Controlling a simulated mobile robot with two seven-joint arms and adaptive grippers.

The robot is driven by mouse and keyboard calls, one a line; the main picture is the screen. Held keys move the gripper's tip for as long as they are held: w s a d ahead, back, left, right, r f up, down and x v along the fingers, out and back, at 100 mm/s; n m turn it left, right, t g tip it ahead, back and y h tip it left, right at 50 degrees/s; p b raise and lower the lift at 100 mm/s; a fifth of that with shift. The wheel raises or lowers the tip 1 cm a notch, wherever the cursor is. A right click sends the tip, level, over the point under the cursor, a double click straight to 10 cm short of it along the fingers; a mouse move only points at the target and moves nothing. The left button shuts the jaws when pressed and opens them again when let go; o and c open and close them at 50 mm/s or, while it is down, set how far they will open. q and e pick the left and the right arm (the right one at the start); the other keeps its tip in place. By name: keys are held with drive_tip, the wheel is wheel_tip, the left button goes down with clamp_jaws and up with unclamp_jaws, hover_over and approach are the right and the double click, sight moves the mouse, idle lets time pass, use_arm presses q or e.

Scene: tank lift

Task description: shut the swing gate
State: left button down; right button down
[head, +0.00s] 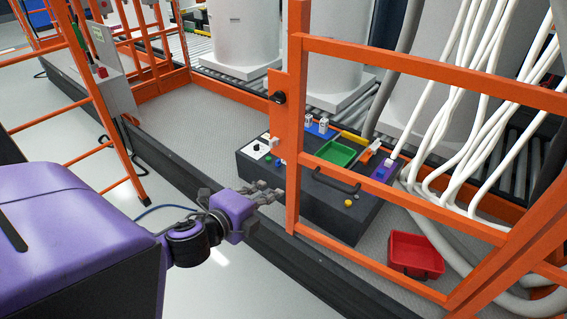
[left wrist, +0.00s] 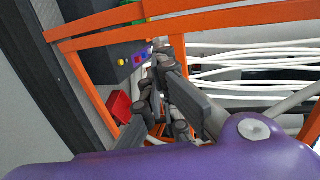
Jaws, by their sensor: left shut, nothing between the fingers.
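The orange swing gate (head: 293,150) appears to be the tubular frame right of centre in the head view, with a latch plate and black knob (head: 279,98) on its left upright. A wide gap lies between that upright and the orange framework at the left. My left gripper (head: 277,192) is shut and empty, low and just left of the upright; I cannot tell whether it touches. The left wrist view shows the closed fingers (left wrist: 158,60) in front of orange rails (left wrist: 230,17). My right gripper is not in view.
Behind the rails, a dark console (head: 325,200) holds a green tray (head: 336,153). A red bin (head: 415,255) stands on the grey platform (head: 170,115). Thick white hoses (head: 480,110) hang at the right. A grey control box (head: 112,75) is on the left framework. The floor outside is clear.

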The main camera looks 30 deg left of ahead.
use_arm(q)
drive_tip(key=x, duration=0.9)
drive_tip(key=r+x, duration=0.1)
drive_tip(key=x, duration=0.3)
drive_tip(key=shift+w+a+f+p, duration=0.15)
drive_tip(key=shift+w+p, duration=0.15)
drive_tip(key=shift+w, duration=0.15)
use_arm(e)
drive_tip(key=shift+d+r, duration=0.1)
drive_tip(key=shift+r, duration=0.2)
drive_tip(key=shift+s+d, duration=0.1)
